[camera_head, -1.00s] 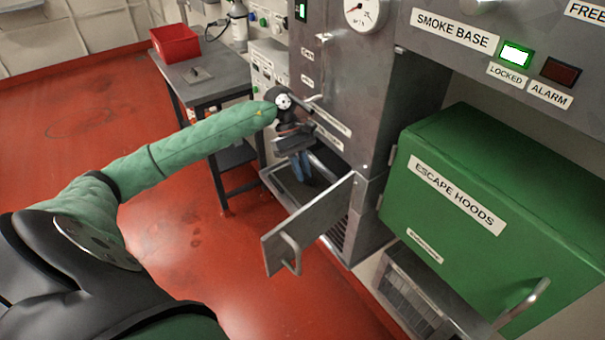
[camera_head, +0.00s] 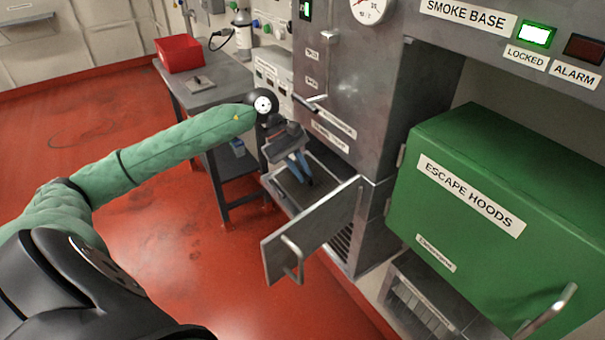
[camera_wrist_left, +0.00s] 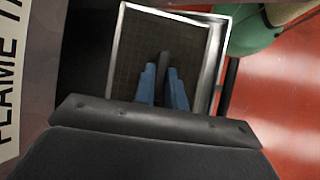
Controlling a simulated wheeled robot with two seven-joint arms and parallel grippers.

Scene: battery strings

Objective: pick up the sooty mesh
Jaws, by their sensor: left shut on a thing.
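The sooty mesh is a dark, square grid in a pale metal frame. In the left wrist view the sooty mesh (camera_wrist_left: 198,62) is just ahead of my fingers. In the head view the sooty mesh (camera_head: 284,184) is at the low opening of the grey cabinet, behind the swung-out door. My left gripper (camera_head: 304,168) points down over it. In the left wrist view the blue fingers of my left gripper (camera_wrist_left: 165,88) are shut on a dark upright tab on the mesh. I cannot tell whether the mesh is clear of its support. My right gripper is not in view.
The open grey door (camera_head: 322,228) with its bar handle stands out before the opening. A green escape hoods box (camera_head: 470,245) is at the right. A side table (camera_head: 205,88) with a red bin (camera_head: 179,54) stands behind my left arm. The red floor at left is clear.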

